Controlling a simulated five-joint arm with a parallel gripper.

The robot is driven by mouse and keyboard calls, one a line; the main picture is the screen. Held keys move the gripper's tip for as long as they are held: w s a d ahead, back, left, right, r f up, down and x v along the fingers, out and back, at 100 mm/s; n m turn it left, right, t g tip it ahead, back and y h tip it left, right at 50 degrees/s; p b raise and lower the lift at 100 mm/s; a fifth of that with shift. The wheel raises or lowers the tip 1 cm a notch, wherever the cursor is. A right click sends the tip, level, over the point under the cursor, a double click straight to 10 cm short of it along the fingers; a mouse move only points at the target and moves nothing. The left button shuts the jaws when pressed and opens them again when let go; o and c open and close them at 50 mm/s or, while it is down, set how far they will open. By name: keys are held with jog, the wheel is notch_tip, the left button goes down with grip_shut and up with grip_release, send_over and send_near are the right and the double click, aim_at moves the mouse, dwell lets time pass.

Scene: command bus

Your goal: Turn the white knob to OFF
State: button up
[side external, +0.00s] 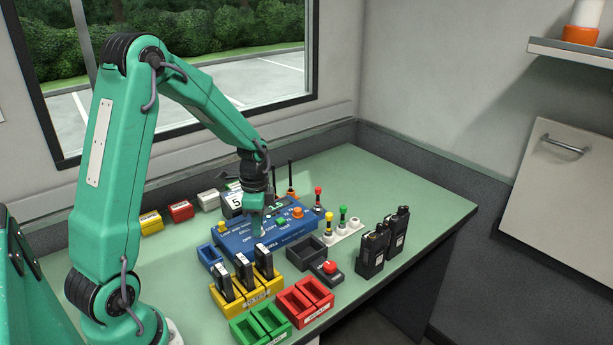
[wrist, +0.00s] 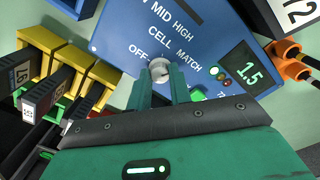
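The white knob (wrist: 160,71) sits on the blue panel box (wrist: 118,42). The word OFF is printed just up and left of it, with CELL and MATCH above. My gripper (wrist: 161,74) has one finger on each side of the knob, with almost no gap showing; I cannot tell whether the fingers press on it. The knob's pointer direction is not clear. In the side view my gripper (side external: 257,222) points down over the front part of the blue box (side external: 284,233), and the knob is mostly hidden there.
Yellow holders with black battery packs (side external: 243,285) stand in front of the box. Red trays (side external: 305,300), a dark tray (side external: 306,252) and a red button (side external: 329,268) are nearby. Black radios (side external: 383,243) stand to the right. The table's far right is clear.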

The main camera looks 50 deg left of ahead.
grip_shut()
jog(key=shift+n, duration=0.5)
jog(key=n, duration=1.2)
jog(key=shift+n, duration=0.3)
jog(key=n, duration=0.5)
jog(key=shift+a+n, duration=0.1)
jog(key=shift+n, duration=0.2)
jog(key=n, duration=0.4)
jog(key=shift+n, duration=0.4)
